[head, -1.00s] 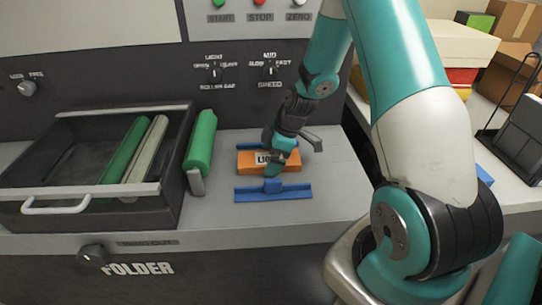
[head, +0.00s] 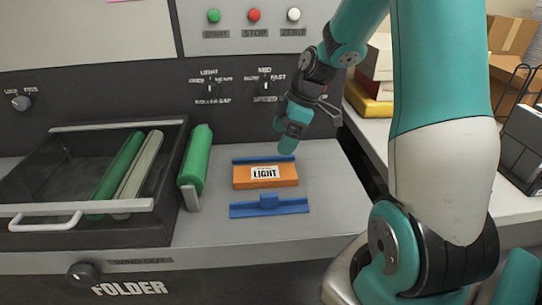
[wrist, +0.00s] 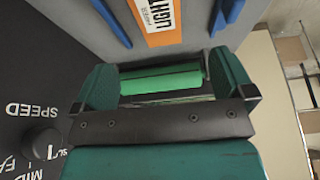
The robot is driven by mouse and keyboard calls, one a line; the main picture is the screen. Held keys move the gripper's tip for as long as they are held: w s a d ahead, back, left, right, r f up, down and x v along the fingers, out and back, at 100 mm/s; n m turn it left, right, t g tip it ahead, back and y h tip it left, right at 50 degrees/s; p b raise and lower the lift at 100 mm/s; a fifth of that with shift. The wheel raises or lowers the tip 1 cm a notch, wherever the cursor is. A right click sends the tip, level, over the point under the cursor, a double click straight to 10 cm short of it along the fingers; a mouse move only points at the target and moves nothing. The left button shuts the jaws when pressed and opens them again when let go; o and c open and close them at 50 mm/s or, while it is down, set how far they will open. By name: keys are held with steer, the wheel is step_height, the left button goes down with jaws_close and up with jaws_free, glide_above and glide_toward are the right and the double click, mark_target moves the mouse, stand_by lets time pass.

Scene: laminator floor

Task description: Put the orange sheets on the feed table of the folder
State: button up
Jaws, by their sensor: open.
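The orange sheets (head: 265,176), a block with a white "LIGHT" label, lie flat on the grey feed table (head: 300,222) of the folder, between two blue guides, the back one (head: 250,160) and the front one (head: 270,207). My gripper (head: 288,150) is open and empty, above and behind the sheets near the control panel, apart from them. In the wrist view the orange sheets (wrist: 158,22) show at the top, beyond the open fingers (wrist: 165,85).
Knobs and buttons line the panel (head: 255,85) behind. Boxes (head: 372,95) stand on a side table at right.

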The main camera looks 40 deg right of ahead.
steer(key=s+a+r+m+g, duration=0.1)
steer(key=s+a+r, duration=0.25)
steer(key=a, duration=0.55)
steer(key=s+a+r+m, duration=0.1)
steer(key=s+a+r, duration=0.25)
steer(key=a, duration=0.45)
steer(key=s+a+r+m+g, duration=0.1)
steer(key=s+a+r+m, duration=0.1)
steer(key=s+a, duration=0.6)
steer(key=s, duration=0.4)
steer(key=shift+s+a+r+y, duration=0.3)
steer(key=shift+s+a+r, duration=0.05)
